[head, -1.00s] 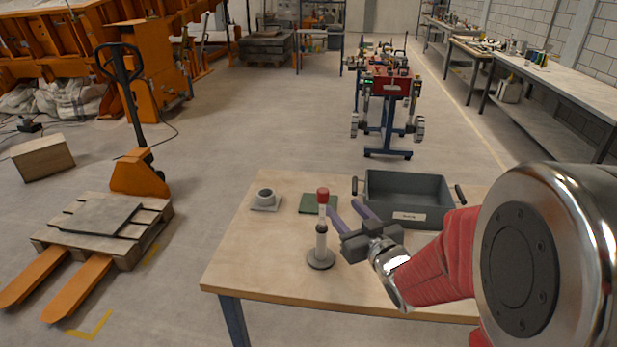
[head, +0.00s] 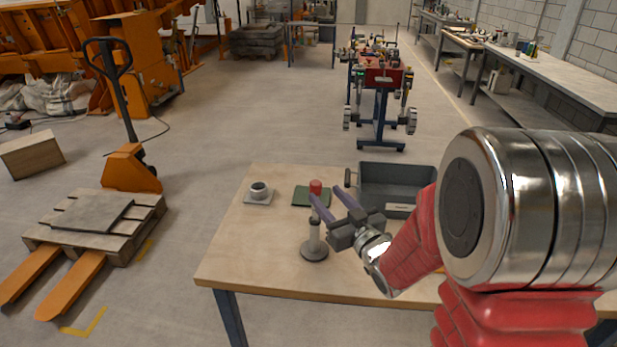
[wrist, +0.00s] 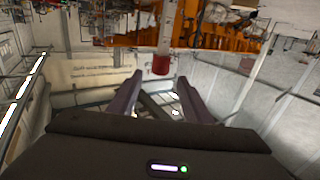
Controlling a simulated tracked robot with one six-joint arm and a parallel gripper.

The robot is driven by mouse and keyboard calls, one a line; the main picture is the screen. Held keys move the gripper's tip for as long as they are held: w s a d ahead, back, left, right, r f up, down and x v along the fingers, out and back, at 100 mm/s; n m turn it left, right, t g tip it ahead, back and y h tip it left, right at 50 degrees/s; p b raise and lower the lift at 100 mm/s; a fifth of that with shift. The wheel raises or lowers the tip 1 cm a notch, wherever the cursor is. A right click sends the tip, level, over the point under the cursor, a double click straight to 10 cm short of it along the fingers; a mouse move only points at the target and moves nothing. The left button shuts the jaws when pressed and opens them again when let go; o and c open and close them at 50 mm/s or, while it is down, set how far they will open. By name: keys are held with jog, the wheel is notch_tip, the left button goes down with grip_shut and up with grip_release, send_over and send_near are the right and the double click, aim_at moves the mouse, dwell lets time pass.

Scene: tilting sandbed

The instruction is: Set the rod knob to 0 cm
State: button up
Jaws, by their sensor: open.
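A slim upright rod stand on a dark round base (head: 314,252) stands on the wooden table. A red knob (head: 315,187) tops it, with a dark collar (head: 314,221) lower down. My gripper (head: 324,195) is open and empty, at about the knob's height. In the head view its left finger crosses the rod just below the knob. The wrist view is upside down; there the red knob (wrist: 160,66) hangs at the top centre, lined up with the gap between the finger tips (wrist: 160,84). I cannot tell whether anything touches. No scale marks are readable.
A grey tray (head: 385,209) stands behind my gripper at the right. A green pad (head: 302,197) lies behind the rod, and a grey cup-like piece (head: 259,190) on a plate sits at the back left. The table's front left (head: 250,265) is clear.

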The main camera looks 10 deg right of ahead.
aim_at(313, 181)
jog(key=x, duration=1.1)
jog(key=shift+c, duration=0.6)
jog(key=shift+f, duration=0.1)
grip_shut()
